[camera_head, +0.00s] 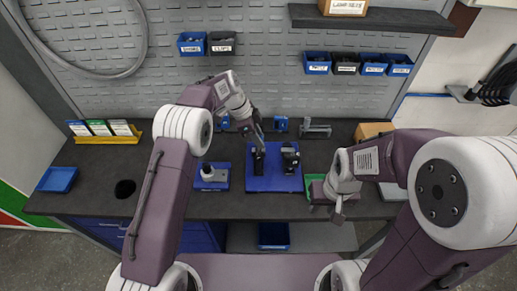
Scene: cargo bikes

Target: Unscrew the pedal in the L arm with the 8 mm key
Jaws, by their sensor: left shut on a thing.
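A blue plate (274,186) lies mid-bench and carries two dark upright fixtures, a left one (258,163) and a right one (290,160). My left gripper (257,134) is just above and behind the left fixture, shut on a small dark thing. The thing is too small to identify, and I cannot tell whether it touches the fixture. My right gripper (338,213) hangs at the bench's front edge, right of the blue plate; its jaws are too small to read. I cannot make out the pedal, the L mark or the 8 mm key for certain.
A blue stand with a white-topped item (208,174) is left of the plate. A green tray (313,181) is partly behind my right gripper. A cardboard box (373,130) and a grey clamp-like tool (315,130) are at the back. Bare bench (100,180) lies left.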

